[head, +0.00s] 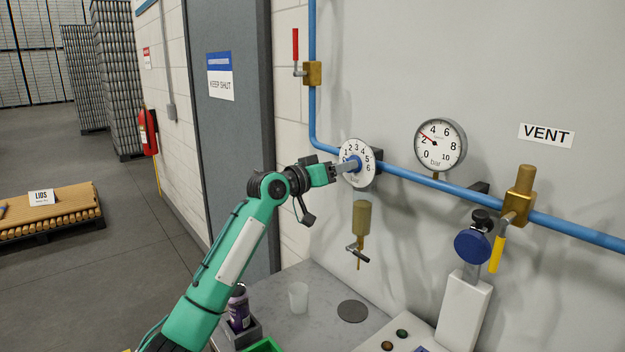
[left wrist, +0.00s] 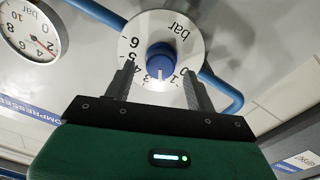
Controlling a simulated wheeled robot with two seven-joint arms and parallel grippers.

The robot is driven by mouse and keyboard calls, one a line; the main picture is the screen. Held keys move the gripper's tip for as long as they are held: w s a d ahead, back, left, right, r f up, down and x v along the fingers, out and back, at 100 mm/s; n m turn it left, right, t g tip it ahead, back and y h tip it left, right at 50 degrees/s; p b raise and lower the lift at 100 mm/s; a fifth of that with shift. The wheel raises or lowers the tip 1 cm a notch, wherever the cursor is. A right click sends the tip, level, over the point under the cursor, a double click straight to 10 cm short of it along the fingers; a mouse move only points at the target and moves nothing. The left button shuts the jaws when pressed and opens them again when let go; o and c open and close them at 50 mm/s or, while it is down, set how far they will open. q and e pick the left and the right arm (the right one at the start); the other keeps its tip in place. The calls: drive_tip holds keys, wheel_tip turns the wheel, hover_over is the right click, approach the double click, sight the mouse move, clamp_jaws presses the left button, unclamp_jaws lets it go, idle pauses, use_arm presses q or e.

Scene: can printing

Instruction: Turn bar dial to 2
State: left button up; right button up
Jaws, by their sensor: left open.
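The bar dial is a white numbered disc (head: 367,174) on the blue pipe. In the left wrist view, the dial plate (left wrist: 181,48) has a blue knob (left wrist: 160,60) at its centre. The knob's white mark points down between the 3 and the 1, about where the 2 would be. My left gripper (head: 345,166) is at the dial in the head view. In the left wrist view its fingers (left wrist: 160,82) are apart, one on each side below the knob; I cannot tell whether they touch it. My right gripper is out of view.
A pressure gauge (head: 440,145) right of the dial has its red needle near 2. A brass vent valve (head: 520,195) with a yellow handle is further right. A brass fitting (head: 362,218) hangs below the dial. A clear cup (head: 298,297) stands on the bench (head: 322,312).

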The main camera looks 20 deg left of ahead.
use_arm(q)
drive_tip(key=b+v, duration=0.3)
drive_tip(key=v, duration=0.8)
drive_tip(key=shift+b, duration=0.4)
drive_tip(key=shift+a, duration=0.1)
